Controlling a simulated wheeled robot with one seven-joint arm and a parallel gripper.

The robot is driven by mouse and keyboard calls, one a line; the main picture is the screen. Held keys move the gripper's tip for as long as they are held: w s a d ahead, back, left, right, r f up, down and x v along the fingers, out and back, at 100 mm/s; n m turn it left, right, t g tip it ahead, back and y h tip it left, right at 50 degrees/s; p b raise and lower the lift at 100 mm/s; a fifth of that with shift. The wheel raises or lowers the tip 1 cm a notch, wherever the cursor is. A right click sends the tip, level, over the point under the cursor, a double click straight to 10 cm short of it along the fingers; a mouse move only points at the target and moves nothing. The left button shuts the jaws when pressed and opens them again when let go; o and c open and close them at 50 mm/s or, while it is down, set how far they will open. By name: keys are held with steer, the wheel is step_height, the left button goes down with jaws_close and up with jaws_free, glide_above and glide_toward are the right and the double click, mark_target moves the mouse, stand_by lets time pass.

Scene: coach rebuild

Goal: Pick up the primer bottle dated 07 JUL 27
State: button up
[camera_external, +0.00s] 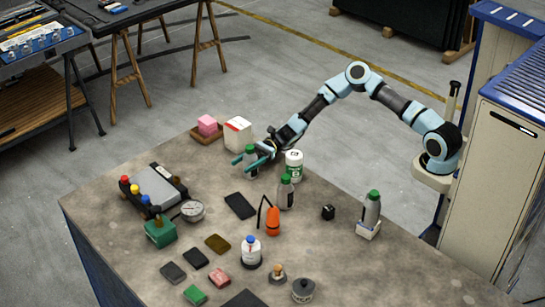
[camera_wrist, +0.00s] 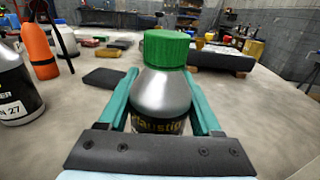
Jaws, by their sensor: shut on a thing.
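My gripper (camera_external: 244,165) is shut on a silver bottle with a green cap (camera_wrist: 167,48), near the back edge of the table. In the wrist view the teal fingers stand on either side of its silver body. The top of its dark label shows partial yellow letters, and no date is visible. The bottle is upright; I cannot tell whether it is clear of the table. A similar green-capped bottle (camera_external: 286,194) stands to the right. A bottle at the left of the wrist view (camera_wrist: 14,88) has a label ending "N 27". Another green-capped bottle (camera_external: 372,210) stands in a white holder.
An orange bottle (camera_external: 273,221), a black pad (camera_external: 240,205) and a gauge (camera_external: 193,211) lie toward the front. The table's right front is clear.

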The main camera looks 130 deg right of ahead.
jaws_close()
steer(key=shift+r, duration=0.1)
stand_by(0.3)
